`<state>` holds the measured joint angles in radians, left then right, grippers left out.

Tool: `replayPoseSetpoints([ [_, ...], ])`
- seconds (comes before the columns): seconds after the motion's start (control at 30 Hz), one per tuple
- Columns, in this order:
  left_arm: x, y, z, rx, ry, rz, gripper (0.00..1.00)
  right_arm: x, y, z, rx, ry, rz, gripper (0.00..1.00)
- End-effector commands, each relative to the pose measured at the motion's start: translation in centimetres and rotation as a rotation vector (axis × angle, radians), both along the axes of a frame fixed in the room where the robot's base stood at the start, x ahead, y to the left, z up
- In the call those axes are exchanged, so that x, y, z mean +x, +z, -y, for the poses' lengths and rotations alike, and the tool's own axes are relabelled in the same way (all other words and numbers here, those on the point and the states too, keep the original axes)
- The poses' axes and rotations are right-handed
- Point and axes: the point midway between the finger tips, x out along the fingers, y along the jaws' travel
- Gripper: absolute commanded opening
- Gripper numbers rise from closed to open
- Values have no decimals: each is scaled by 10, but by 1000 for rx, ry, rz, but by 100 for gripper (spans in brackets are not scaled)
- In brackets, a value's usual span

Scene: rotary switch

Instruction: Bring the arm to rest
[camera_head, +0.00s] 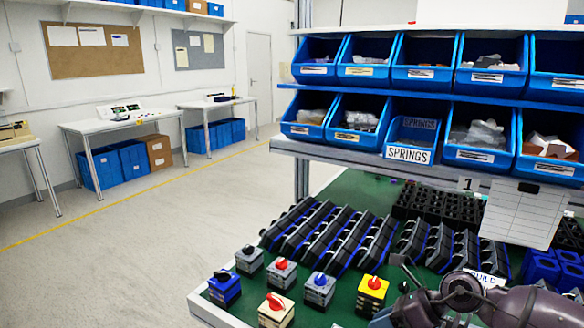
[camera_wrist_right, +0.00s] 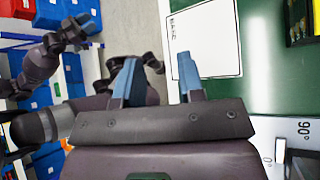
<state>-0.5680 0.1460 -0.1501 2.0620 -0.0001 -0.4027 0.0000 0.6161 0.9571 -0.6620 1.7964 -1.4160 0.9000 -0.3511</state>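Several rotary switches stand in a group at the front left of the green table in the head view. They include a yellow one with a red knob (camera_head: 371,296), a white one with a red knob (camera_head: 276,310), a blue one (camera_head: 224,289) and a grey one with a red knob (camera_head: 281,273). My right gripper (camera_wrist_right: 157,82) is open and empty in the right wrist view, its two blue fingers apart and away from the switches. Dark arm parts of mine (camera_wrist_right: 60,50) show at the left of that view; whether the left gripper's fingers are open is unclear.
Blue bins (camera_head: 415,55) stand on a shelf above the back of the table. Black trays (camera_head: 335,235) fill the table behind the switches. A white sheet (camera_head: 522,214) hangs at the right. The floor at the left is clear.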

Motion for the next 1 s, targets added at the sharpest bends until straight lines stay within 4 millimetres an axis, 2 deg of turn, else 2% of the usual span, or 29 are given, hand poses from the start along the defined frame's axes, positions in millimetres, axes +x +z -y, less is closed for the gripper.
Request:
replayPoseSetpoints([
  [0.03,-2,-1,-1,1,1,-4,43,-9,2,-18,119,-49,-22,36],
  [0.1,-4,-3,-1,1,2,-9,43,-16,10,-37,277,-131,-51,36],
  [0.2,-6,-4,-2,2,1,-13,43,-23,23,-54,495,-269,-107,36],
  [0.37,-5,-4,-2,3,1,-12,43,-28,43,-57,817,-530,-223,36],
  [0.5,-3,-3,-1,2,0,-8,43,-31,48,-39,1064,-795,-345,36],
  [0.67,1,-1,0,2,-3,1,43,-40,37,-3,1300,-1134,-505,36],
  [0.87,5,3,0,2,-5,11,43,-71,-2,48,1514,-1603,-723,36],
  [1.0,5,3,0,2,-5,11,43,-112,-38,78,1598,-1951,-886,36],
])
